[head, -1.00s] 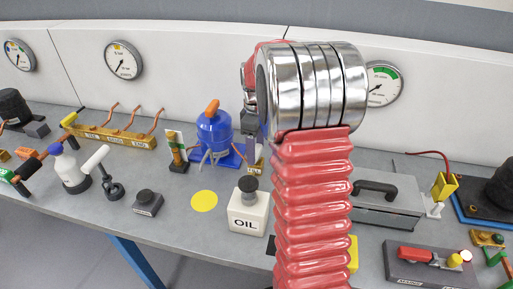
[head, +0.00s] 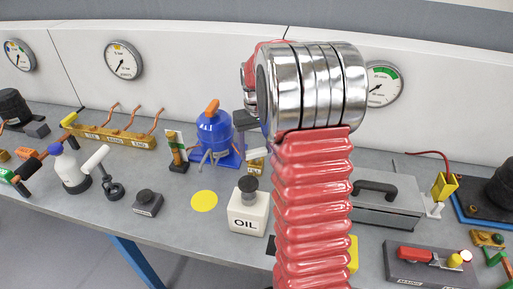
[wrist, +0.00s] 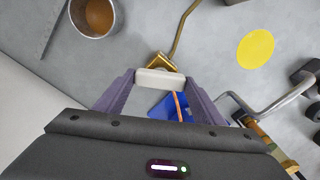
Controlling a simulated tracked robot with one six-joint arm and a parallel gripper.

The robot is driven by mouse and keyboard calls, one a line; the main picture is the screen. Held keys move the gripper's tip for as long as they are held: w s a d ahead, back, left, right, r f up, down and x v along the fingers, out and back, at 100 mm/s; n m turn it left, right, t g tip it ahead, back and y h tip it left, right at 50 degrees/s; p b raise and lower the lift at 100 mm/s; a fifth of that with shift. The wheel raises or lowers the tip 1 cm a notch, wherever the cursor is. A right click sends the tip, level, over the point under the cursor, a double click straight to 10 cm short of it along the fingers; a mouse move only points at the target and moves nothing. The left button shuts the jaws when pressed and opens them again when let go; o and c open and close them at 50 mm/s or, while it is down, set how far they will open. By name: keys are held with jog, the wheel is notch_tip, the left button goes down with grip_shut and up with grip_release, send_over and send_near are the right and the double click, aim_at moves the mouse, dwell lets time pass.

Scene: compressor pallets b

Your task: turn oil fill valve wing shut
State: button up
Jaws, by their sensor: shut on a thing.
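My gripper (wrist: 160,84) has its two purple fingers shut on a cream bar, which I take to be the oil fill valve wing (wrist: 159,78). A brass fitting (wrist: 163,62) with a bent pipe shows just beyond the bar in the wrist view. In the head view my gripper (head: 246,122) is a dark shape right of the blue compressor (head: 214,131), partly behind my arm.
A white OIL can (head: 248,212) stands in front, beside a yellow disc (head: 204,200) on the bench. The disc also shows in the wrist view (wrist: 256,50), with a metal cup (wrist: 97,16) at top left. A grey box (head: 385,215) stands right of my arm.

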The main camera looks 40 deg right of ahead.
aim_at(256, 150)
jog(key=m, duration=0.6)
jog(key=shift+r+m, duration=0.1)
jog(key=shift+m, duration=0.2)
dwell(0.4)
jog(key=o, duration=1.1)
jog(key=shift+c, duration=0.2)
notch_tip(256, 150, up, 14)
jog(key=shift+f, duration=0.2)
